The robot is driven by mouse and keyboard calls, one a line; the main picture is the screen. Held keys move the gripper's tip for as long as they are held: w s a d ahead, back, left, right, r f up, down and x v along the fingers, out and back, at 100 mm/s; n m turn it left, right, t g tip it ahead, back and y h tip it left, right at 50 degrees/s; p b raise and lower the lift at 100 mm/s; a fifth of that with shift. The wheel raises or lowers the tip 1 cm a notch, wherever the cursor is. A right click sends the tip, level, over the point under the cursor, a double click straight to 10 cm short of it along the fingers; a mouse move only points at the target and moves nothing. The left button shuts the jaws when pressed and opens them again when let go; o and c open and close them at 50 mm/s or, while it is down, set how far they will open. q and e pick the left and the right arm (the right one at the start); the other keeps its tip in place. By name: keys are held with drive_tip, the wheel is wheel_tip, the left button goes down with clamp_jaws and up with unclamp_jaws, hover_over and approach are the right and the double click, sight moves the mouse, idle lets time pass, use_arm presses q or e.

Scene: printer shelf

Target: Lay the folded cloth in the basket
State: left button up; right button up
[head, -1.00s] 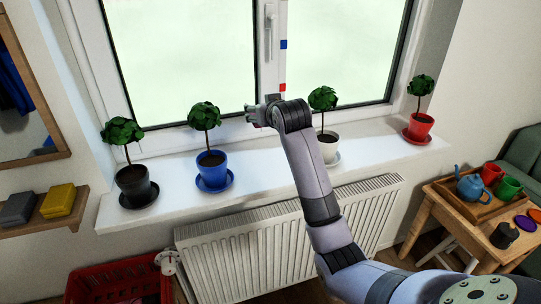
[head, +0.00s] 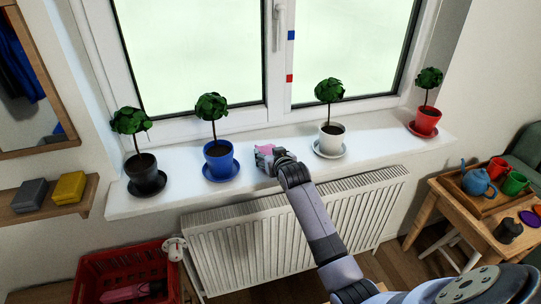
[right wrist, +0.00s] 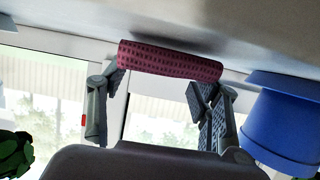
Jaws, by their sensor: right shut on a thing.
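My right gripper (head: 264,160) is low over the white window sill, between the blue pot and the white pot. It is shut on a pink folded cloth (head: 268,149). In the right wrist view the cloth (right wrist: 170,62) is a dark pink, patterned roll across the fingertips, close against the sill; I cannot tell whether it touches the sill. My left gripper is not in view.
The blue pot (head: 219,163) stands just left of my gripper. The white pot (head: 331,140) is to its right. A black pot (head: 143,175) and a red pot (head: 427,121) stand farther out. The radiator (head: 240,248) is under the sill (head: 275,190), right of the basket.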

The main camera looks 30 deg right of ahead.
drive_tip(key=shift+f, duration=0.2)
drive_tip(key=shift+f, duration=0.3)
drive_tip(key=o, duration=0.8)
drive_tip(key=shift+f, duration=0.1)
